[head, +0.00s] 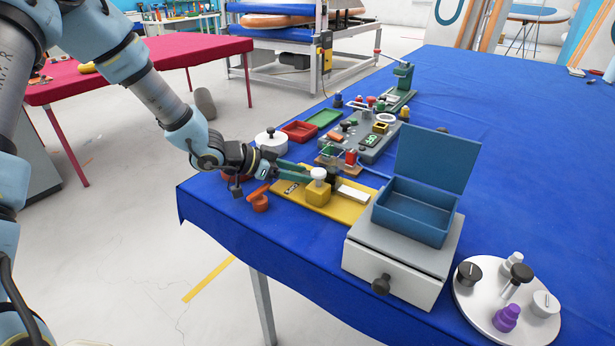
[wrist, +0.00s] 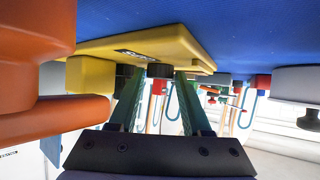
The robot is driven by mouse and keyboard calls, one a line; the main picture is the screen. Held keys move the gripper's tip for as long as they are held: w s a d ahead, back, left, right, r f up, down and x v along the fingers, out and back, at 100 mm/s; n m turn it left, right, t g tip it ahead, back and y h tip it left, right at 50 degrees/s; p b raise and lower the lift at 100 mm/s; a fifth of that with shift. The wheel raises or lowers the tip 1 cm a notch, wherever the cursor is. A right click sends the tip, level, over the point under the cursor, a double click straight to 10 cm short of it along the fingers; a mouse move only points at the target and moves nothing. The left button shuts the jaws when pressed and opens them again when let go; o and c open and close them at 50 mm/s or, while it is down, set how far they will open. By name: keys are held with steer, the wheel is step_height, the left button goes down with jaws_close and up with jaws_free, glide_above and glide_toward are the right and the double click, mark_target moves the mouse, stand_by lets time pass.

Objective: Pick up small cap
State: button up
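A small dark cap (wrist: 160,70) shows in the wrist view, at the yellow board (wrist: 150,45). It lies between the green fingertips of my gripper (wrist: 158,78). A narrow gap shows on each side of it, so the fingers are apart and not closed on it. In the head view my gripper (head: 293,172) reaches low over the left end of the yellow board (head: 345,212), behind a yellow block with a white knob (head: 318,190). I cannot make out the cap in the head view, where the gripper may hide it.
Orange pieces (head: 259,200) stand close to my gripper, large at the left in the wrist view (wrist: 35,60). A white pot (head: 271,141) is just behind. A blue open box (head: 417,212) on a drawer unit (head: 393,270) and a round knob plate (head: 500,310) stand right.

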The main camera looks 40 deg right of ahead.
jaws_close()
steer(key=shift+r, duration=0.15)
